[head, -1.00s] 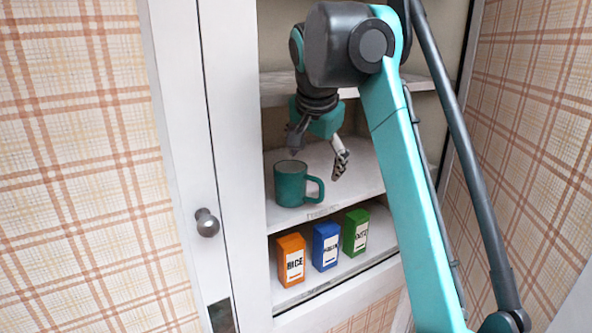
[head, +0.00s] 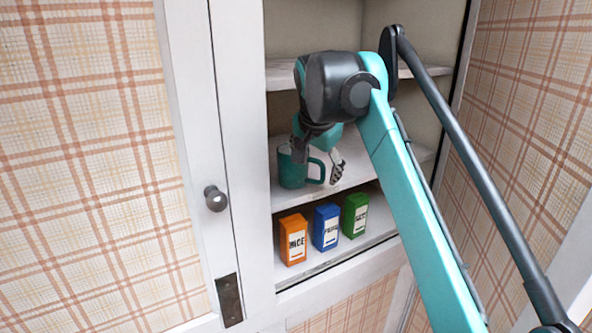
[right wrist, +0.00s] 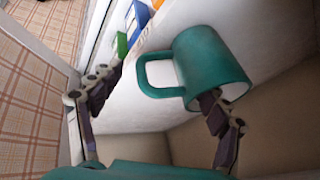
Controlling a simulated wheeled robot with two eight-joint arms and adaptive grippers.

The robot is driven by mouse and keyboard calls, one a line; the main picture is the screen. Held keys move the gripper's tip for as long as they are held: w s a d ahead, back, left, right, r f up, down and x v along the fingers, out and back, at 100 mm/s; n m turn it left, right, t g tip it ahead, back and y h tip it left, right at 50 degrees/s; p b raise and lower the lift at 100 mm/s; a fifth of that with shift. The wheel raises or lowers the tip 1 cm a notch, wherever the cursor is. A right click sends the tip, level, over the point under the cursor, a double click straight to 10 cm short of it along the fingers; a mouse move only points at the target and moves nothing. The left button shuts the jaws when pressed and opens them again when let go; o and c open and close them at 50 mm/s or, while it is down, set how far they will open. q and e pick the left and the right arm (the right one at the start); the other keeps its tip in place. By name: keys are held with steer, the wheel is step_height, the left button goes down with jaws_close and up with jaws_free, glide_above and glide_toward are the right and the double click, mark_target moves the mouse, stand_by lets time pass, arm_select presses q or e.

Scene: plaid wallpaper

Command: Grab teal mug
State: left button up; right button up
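The teal mug (head: 291,173) stands upright on the middle shelf of the cabinet, its handle toward the right. My right gripper (head: 318,166) is at the mug, with its fingers apart. One finger is at the mug's rim and partly hides it; the other is to the right of the handle. In the right wrist view the mug (right wrist: 205,58) shows with its handle between the open fingers of the right gripper (right wrist: 161,86). One finger overlaps the mug's opening; I cannot tell whether it touches. My left gripper is out of view.
On the shelf below stand an orange box (head: 293,240), a blue box (head: 326,228) and a green box (head: 355,215). An upper shelf (head: 281,75) is above the mug. The white door frame with a round knob (head: 215,198) is at the left.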

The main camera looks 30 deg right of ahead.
steer(key=shift+w+d+f, duration=0.1)
steer(key=shift+w+d, duration=0.1)
steer(key=shift+w, duration=0.05)
steer(key=c, duration=1)
steer(key=shift+s, duration=0.1)
steer(key=shift+c, duration=0.4)
steer(key=shift+a, duration=0.1)
steer(key=shift+r, duration=0.2)
steer(key=shift+c, duration=0.2)
